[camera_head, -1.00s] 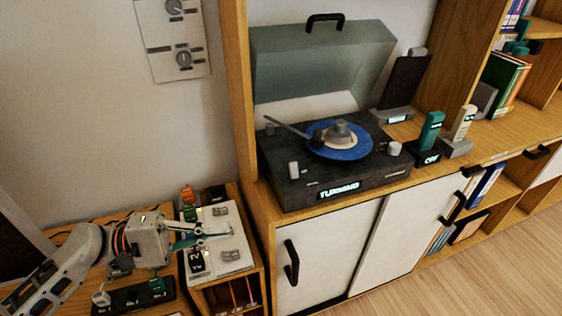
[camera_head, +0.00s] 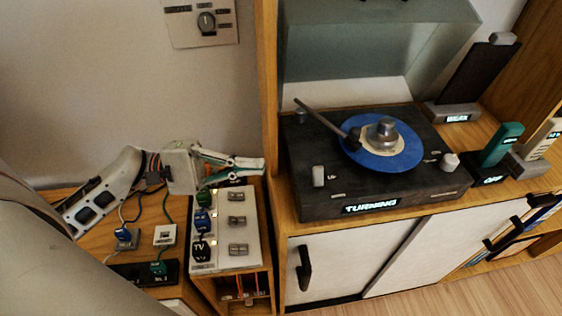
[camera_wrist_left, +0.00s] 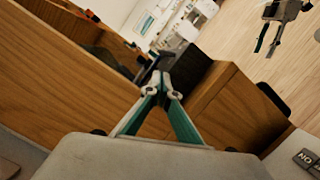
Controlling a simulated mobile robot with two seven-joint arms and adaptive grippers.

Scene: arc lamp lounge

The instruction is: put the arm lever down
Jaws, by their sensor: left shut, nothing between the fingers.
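The dark record player (camera_head: 370,190) stands on the wooden cabinet. A small pale lever (camera_head: 319,175) stands up at its front left, beside a short label; I take it for the arm lever. The dark tonearm (camera_head: 325,118) slants over towards the blue record (camera_head: 384,160). My left gripper (camera_head: 262,164) is shut and empty, to the left of the player by the wooden upright, apart from the lever. In the left wrist view its fingers (camera_wrist_left: 160,82) meet in front of wooden panels. What looks like my right gripper (camera_wrist_left: 268,38) shows small there; its opening is unclear.
The wooden upright (camera_head: 268,110) stands between my left gripper and the player. A switch strip with plugs (camera_head: 236,262) lies below the gripper. The raised clear lid (camera_head: 380,40) is behind the player.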

